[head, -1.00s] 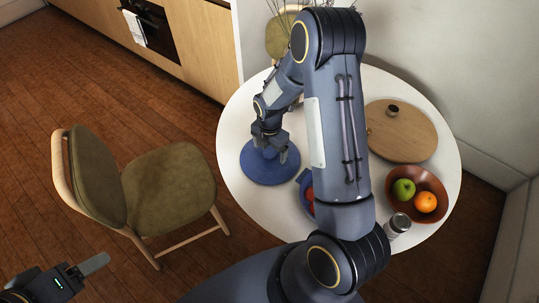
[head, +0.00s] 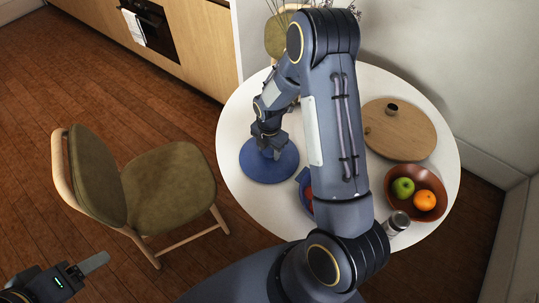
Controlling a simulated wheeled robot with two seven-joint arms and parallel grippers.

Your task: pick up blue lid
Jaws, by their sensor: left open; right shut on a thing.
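The round blue lid (head: 262,171) lies on the white round table (head: 238,117), near its left side. My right gripper (head: 272,155) is over the lid, pointing down, with its fingers shut on the lid's middle; the grip itself is small and partly hidden. The lid looks flat, and I cannot tell whether it is clear of the table top. My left gripper (head: 88,268) is at the lower left, away from the table, open and empty; only part of it shows.
A blue pot (head: 304,181) with something red in it is partly hidden behind my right arm. A wooden board (head: 405,140), a fruit bowl (head: 437,205) and a shaker (head: 396,223) stand to the right. A green chair (head: 170,190) stands left of the table.

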